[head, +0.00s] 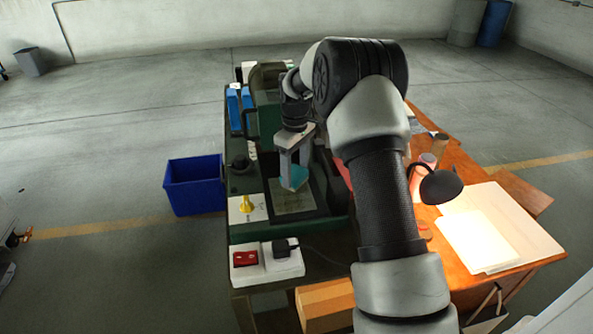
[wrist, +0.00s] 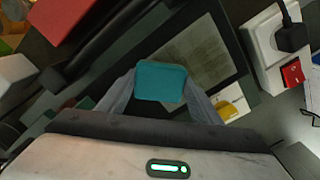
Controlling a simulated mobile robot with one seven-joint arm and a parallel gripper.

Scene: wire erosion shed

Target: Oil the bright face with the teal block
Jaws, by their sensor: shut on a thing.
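My gripper (head: 286,170) points down and is shut on the teal block (head: 295,178). In the wrist view the teal block (wrist: 160,82) sits between the two fingers. The bright face (head: 293,196) is a pale grey, faintly marked plate set in a dark frame on the green machine. In the wrist view the bright face (wrist: 203,57) lies beyond the block, which covers its near corner. The block is over the far part of the face in the head view. I cannot tell whether it touches the face.
A yellow knob (head: 246,204) on a white plate stands left of the face. A white socket box (head: 267,262) with a red switch and black plug is at the near edge. A blue bin (head: 194,184) is on the floor. A lamp (head: 440,187) stands on the orange table at right.

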